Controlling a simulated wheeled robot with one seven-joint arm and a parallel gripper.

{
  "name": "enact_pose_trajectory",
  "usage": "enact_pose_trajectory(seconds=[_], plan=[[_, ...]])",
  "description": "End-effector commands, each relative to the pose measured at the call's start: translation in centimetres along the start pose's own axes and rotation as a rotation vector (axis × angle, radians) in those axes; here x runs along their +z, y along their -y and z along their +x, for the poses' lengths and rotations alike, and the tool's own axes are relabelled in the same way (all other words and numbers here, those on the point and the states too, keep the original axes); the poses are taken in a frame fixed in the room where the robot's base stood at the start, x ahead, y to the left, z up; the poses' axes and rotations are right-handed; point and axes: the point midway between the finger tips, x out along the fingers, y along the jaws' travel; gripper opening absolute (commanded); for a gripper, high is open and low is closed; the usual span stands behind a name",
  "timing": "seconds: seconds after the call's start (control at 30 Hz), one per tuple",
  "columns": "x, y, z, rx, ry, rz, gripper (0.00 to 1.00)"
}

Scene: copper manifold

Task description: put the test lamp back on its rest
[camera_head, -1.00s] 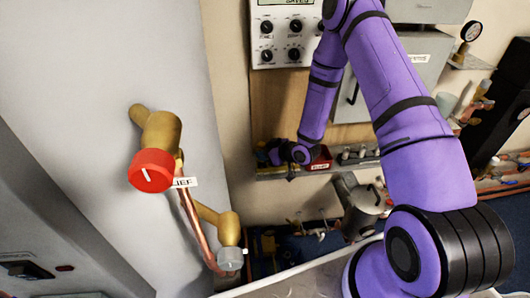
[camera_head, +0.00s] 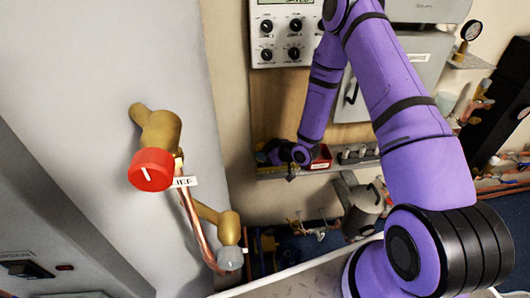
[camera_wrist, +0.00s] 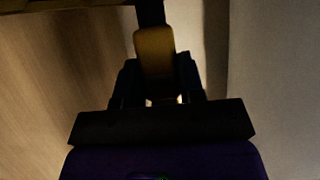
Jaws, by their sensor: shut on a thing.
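My gripper (camera_head: 268,155) is at the wall shelf in the head view, small and dark, its fingers hard to make out there. In the wrist view my gripper (camera_wrist: 156,82) is shut on a yellow-brown body with a dark upper part, which I take to be the test lamp (camera_wrist: 154,48). A small bright glow shows low between the fingers. The lamp is not clear in the head view. I cannot make out its rest in either view, nor tell whether the lamp touches anything.
The narrow shelf (camera_head: 330,167) holds a red box (camera_head: 321,157) and several small items right of my gripper. A grey panel with a brass valve and red knob (camera_head: 151,170) stands at left. A control box (camera_head: 287,36) hangs above. The wrist view is dark.

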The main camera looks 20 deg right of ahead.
Motion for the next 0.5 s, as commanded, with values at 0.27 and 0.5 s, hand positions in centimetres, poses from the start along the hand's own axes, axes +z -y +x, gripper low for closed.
enact_pose_trajectory(seconds=[0.27,0.5], plan=[[0.44,0.00,0.24,0.000,0.000,0.001,0.09],[0.83,0.01,0.43,0.000,0.001,0.001,0.09]])
